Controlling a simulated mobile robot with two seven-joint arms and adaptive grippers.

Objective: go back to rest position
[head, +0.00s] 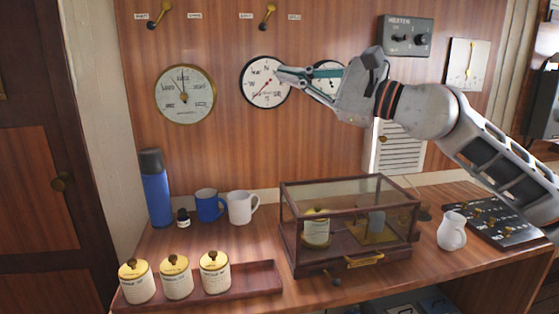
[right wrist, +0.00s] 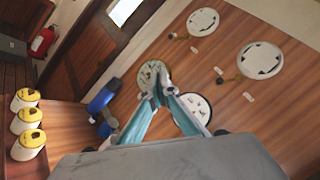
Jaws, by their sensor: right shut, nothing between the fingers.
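My right gripper (head: 284,76) is raised in front of the wood-panelled wall, over the face of a round dial (head: 262,92) in the head view. It is shut and empty. In the right wrist view its two teal-sided fingers (right wrist: 161,88) meet at the tips, with the wall dials behind them. The arm reaches in from the right, well above the desk. My left gripper is in neither view.
On the desk (head: 220,247) stand a glass case (head: 347,257), a blue flask (head: 156,193), two mugs, a white jug (head: 451,232) and a tray (head: 262,283) with three lidded jars. A heater control box (head: 405,36) is on the wall. The air above the desk's left is clear.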

